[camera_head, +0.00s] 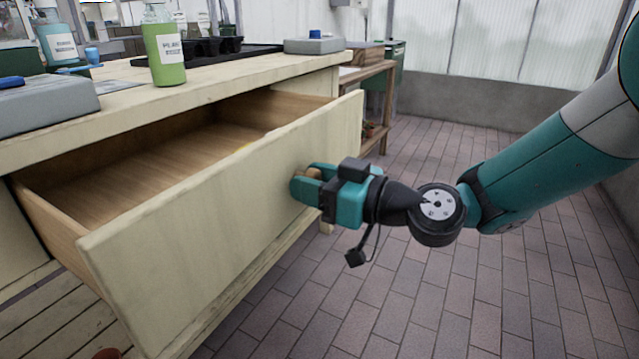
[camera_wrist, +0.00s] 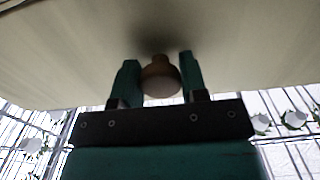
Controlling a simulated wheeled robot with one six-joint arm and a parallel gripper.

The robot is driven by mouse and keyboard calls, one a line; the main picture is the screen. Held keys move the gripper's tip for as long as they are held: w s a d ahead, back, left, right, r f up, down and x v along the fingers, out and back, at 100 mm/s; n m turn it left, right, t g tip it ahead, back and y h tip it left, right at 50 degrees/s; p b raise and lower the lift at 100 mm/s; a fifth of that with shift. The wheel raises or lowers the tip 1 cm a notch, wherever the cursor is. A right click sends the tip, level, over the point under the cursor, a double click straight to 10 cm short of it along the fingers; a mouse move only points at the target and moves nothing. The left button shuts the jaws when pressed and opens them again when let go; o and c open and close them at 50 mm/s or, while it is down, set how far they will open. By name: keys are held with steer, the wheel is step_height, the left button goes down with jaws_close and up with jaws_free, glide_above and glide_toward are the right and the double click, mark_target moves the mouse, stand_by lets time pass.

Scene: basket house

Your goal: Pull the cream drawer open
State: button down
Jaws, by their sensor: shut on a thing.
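The cream drawer (camera_head: 215,230) is pulled well out of the bench, and its wooden inside shows behind the front panel. Its front also fills the upper part of the wrist view (camera_wrist: 60,60). A round brown knob (camera_wrist: 160,78) sticks out from the drawer front; in the head view it is mostly hidden by the fingers. My gripper (camera_head: 305,184) is at the right part of the drawer front, shut on the knob. In the wrist view my two teal fingers (camera_wrist: 158,80) stand on either side of the knob.
The bench top (camera_head: 225,75) carries a green bottle (camera_head: 167,55), a blue bottle (camera_head: 58,40), a black tray (camera_head: 215,52) and grey boxes (camera_head: 35,103). The brick floor (camera_head: 455,275) beside the drawer is clear.

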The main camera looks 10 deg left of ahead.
steer(key=shift+s, duration=0.15)
steer(key=c, duration=0.7)
jaws_free()
steer(key=shift+o, duration=0.2)
steer(key=shift+d, duration=0.3)
steer(key=b+v, duration=0.8)
steer(key=v, duration=0.8)
steer(key=shift+d+b, duration=0.3)
steer(key=shift+d, duration=0.1)
steer(key=shift+s, duration=0.1)
